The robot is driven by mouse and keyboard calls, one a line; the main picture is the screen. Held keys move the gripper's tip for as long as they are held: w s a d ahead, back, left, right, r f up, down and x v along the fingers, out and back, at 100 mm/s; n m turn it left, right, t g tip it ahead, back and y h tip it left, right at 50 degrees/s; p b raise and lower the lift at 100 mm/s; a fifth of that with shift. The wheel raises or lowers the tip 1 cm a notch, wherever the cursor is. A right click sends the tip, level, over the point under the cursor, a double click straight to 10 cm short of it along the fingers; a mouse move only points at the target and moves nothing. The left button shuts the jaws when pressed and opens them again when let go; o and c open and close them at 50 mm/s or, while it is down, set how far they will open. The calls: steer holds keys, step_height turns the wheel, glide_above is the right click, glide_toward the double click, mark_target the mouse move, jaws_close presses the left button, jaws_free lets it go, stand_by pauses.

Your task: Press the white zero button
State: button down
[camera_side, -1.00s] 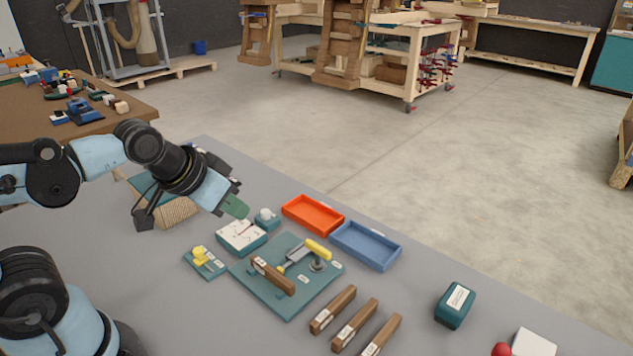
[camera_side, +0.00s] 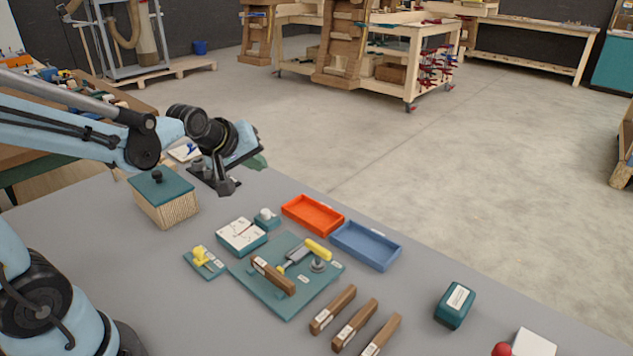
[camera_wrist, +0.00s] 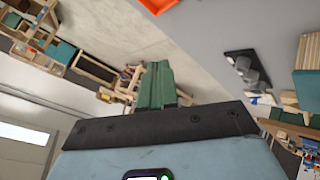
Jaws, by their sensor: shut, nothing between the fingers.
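The white button (camera_side: 266,213) sits on a small teal block on the grey table, beside a white-faced dial box (camera_side: 241,235). I take it for the zero button; no marking on it is readable. My gripper (camera_side: 259,163) is raised above the table's back edge, behind and well apart from the button. Its green fingers (camera_wrist: 155,86) are shut and empty, and in the wrist view they point toward the floor and distant benches. The button is not clearly visible in the wrist view.
An orange tray (camera_side: 313,214) and a blue tray (camera_side: 365,245) stand right of the button. A teal board (camera_side: 285,298) with tools lies in front. A yellow-topped piece (camera_side: 201,256) is at left. A lidded wooden box (camera_side: 163,200) stands behind left.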

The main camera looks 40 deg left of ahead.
mark_target(262, 213)
steer(key=shift+f, duration=0.1)
stand_by(0.3)
steer(key=shift+f, duration=4.3)
steer(key=shift+f, duration=0.2)
steer(key=shift+f, duration=0.25)
steer(key=shift+f, duration=0.9)
steer(key=shift+r, duration=1.35)
steer(key=shift+r, duration=2.5)
